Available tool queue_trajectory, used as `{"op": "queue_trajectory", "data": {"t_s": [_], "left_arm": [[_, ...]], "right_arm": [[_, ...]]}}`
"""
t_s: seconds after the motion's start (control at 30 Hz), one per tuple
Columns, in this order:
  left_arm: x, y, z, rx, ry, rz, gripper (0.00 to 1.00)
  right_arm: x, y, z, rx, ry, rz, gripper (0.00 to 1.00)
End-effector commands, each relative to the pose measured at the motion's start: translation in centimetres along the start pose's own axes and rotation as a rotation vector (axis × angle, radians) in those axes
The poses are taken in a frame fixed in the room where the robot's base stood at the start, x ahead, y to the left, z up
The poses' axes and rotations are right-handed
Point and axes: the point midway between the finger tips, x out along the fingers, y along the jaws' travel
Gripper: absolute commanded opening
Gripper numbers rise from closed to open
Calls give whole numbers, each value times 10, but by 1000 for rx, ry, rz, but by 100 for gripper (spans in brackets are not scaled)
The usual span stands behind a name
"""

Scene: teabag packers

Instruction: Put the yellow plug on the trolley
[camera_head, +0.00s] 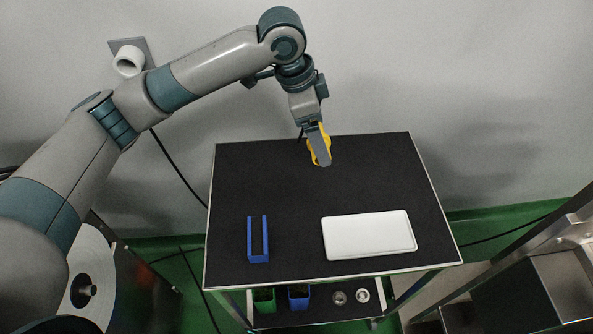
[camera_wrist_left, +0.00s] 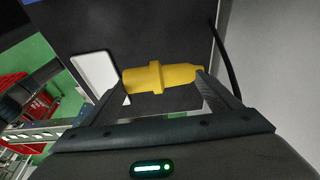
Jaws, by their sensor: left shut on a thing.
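The yellow plug (camera_wrist_left: 160,78) is between the fingers of my left gripper (camera_wrist_left: 165,88), which is shut on it. In the head view the left gripper (camera_head: 318,150) points down over the back part of the trolley's black top (camera_head: 275,185), and yellow edges of the plug (camera_head: 325,139) show behind its finger. I cannot tell whether the plug touches the trolley top or is a little above it. My right gripper is not in view.
A white flat case (camera_head: 368,235) lies at the front right of the trolley top, and a blue frame (camera_head: 258,240) at the front left. The middle of the top is clear. A lower shelf holds green and blue bins (camera_head: 299,296). A wall with a socket stands behind.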

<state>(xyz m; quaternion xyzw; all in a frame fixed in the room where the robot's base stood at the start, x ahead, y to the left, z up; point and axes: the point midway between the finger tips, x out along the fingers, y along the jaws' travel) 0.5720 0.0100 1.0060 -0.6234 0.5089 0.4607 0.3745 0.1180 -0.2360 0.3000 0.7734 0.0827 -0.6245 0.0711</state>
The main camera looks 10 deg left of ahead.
Motion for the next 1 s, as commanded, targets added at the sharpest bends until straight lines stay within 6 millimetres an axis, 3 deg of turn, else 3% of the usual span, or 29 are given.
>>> {"op": "queue_trajectory", "data": {"t_s": [0.23,0.37,0.53,0.7,1.0], "left_arm": [[8,-11,44,-6,-3,-1,58],[15,-18,72,-5,-3,0,58],[24,-26,102,-4,-2,0,58],[29,-30,116,-1,0,-1,58],[31,-30,118,0,0,-1,58]], "right_arm": [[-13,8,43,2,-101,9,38],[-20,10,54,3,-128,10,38],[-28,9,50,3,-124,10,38],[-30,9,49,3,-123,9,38],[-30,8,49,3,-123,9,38]]}}
